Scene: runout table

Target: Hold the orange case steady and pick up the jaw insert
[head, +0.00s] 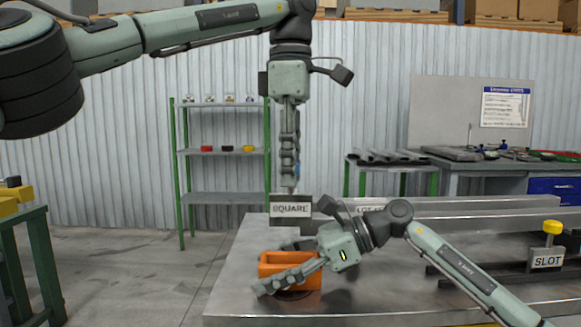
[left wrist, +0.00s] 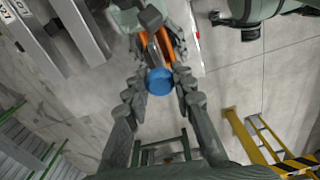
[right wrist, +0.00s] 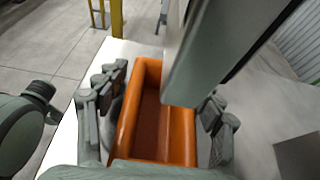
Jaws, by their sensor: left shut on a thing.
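The orange case (head: 305,258) sits on the metal table, its open top facing up in the right wrist view (right wrist: 181,134). My right gripper (head: 277,270) has its fingers on both sides of the case, spread, with a gap visible on at least one side; contact is unclear. My left gripper (head: 292,178) points down above the case. It is shut on the blue knob (left wrist: 159,81) of the jaw insert, whose plate (head: 291,208) reads SQUARE. The insert hangs above the case, and its grey face (right wrist: 220,60) hides part of the case in the right wrist view.
Another insert labelled SLOT (head: 547,261), with a yellow knob, stands at the right of the table (head: 235,290). Long metal bars (head: 450,207) lie along the table's back. A green shelf rack (head: 222,150) and a workbench (head: 500,165) stand behind.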

